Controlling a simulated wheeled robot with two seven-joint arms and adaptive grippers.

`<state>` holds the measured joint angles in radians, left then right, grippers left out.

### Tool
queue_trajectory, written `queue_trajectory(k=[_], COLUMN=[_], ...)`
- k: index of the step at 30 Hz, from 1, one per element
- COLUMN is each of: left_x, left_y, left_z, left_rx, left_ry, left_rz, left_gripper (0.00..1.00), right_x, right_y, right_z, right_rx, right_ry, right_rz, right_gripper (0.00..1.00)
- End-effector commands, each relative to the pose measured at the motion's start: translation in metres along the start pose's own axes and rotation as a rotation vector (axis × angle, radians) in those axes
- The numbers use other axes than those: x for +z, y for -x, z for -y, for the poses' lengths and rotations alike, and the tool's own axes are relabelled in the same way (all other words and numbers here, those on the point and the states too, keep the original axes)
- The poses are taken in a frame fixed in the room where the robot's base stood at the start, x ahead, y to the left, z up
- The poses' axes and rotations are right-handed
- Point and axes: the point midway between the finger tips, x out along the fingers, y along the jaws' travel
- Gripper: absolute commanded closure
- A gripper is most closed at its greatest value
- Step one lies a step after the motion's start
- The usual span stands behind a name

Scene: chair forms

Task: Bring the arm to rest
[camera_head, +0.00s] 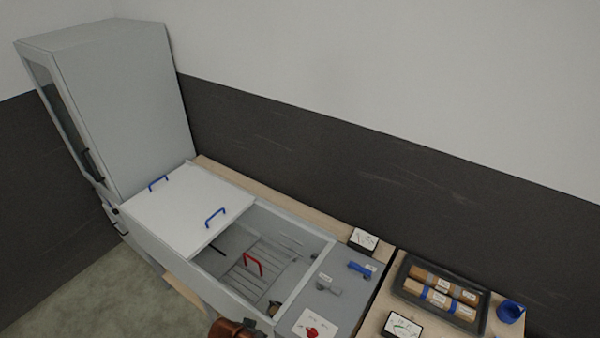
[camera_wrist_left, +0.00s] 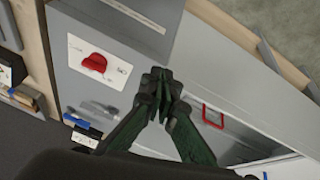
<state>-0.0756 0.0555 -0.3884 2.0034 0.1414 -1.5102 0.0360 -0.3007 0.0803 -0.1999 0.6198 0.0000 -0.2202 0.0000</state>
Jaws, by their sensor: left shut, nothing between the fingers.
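My left gripper (camera_wrist_left: 161,82) shows in the left wrist view with its dark green fingers closed together and nothing between them. It is over the grey steam-box panel, between the red knob (camera_wrist_left: 94,62) and the open bay with the red handle (camera_wrist_left: 212,116). I cannot tell its height above the panel. In the head view a copper-coloured part that looks like my arm shows at the bottom edge, and the fingers are not clear there. My right gripper is in neither view.
A grey box has a white sliding lid (camera_head: 185,205) with blue handles, partly over its bay. A red handle (camera_head: 253,264) stands inside. A panel with a red knob (camera_head: 311,331) and blue lever (camera_head: 360,268) lies right. Beyond are a black tray (camera_head: 483,318) with wooden cylinders and a blue cup (camera_head: 510,311). A tall cabinet (camera_head: 125,105) stands left.

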Motion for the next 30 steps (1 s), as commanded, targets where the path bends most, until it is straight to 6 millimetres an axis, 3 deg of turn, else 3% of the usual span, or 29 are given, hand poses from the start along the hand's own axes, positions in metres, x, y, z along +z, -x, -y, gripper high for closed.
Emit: queue_trajectory(k=[1,6,12,23,30], left_x=[0.031,0.101,0.151,0.214,0.228], left_y=[0.015,0.062,0.102,0.166,0.100], left_z=[0.021,0.069,0.099,0.130,0.141], left_rx=[-0.031,-0.128,-0.211,-0.331,-0.317], left_ry=[0.050,0.156,0.219,0.285,0.281], left_rz=[0.005,0.017,0.034,0.067,0.085], left_gripper=[1.00,1.00,1.00,1.00,1.00], right_x=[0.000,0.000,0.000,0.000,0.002], right_y=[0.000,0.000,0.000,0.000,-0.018], right_z=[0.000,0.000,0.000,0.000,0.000], right_rx=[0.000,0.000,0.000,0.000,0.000], right_ry=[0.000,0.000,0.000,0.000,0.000], right_rz=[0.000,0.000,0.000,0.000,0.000], right_gripper=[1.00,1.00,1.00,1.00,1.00])
